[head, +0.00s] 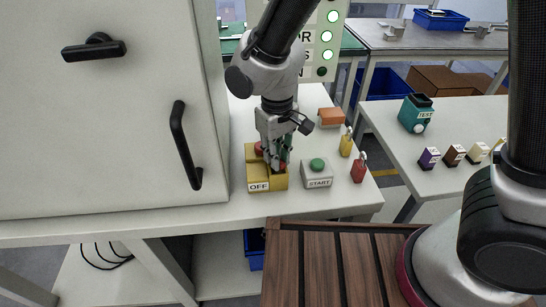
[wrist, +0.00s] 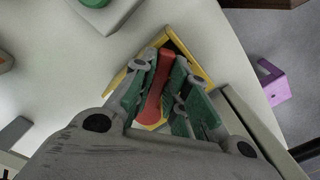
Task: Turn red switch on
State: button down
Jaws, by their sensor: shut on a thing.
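The red switch (wrist: 156,88) shows in the wrist view as a red lever between my gripper's green-padded fingers. My gripper (wrist: 157,75) is shut on it. The switch's yellow housing (wrist: 191,57) surrounds it. In the head view my gripper (head: 275,160) points down over the yellow switch box (head: 279,182), whose front label reads OFF (head: 258,187). A bit of red (head: 258,148) shows beside the fingers there; the fingers hide most of the lever.
A grey START box (head: 317,180) with a green button stands just right of the switch box. Red (head: 359,170) and yellow (head: 346,143) padlock-like items and an orange block (head: 331,117) lie further right. A large grey cabinet (head: 120,120) stands close on the left.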

jog(key=n, duration=0.1)
jog(key=w+d+n, duration=0.1)
jog(key=shift+w+n, duration=0.15)
jog(key=shift+n, duration=0.25)
jog(key=n, duration=0.1)
jog(key=w+n, duration=0.1)
jog(key=shift+w+d+n, duration=0.15)
jog(key=shift+d+n, duration=0.15)
jog(key=shift+n, duration=0.1)
jog(key=w+n, duration=0.1)
jog(key=n, duration=0.2)
jog(key=shift+w+d, duration=0.2)
jog(key=shift+w, duration=0.15)
jog(key=shift+w+a+n, duration=0.1)
jog(key=shift+w+n, duration=0.3)
jog(key=shift+n, duration=0.4)
jog(key=shift+w+n, duration=0.35)
jog(key=shift+n, duration=0.45)
jog(key=c, duration=1.4)
grip_release()
jog(key=shift+r, duration=0.1)
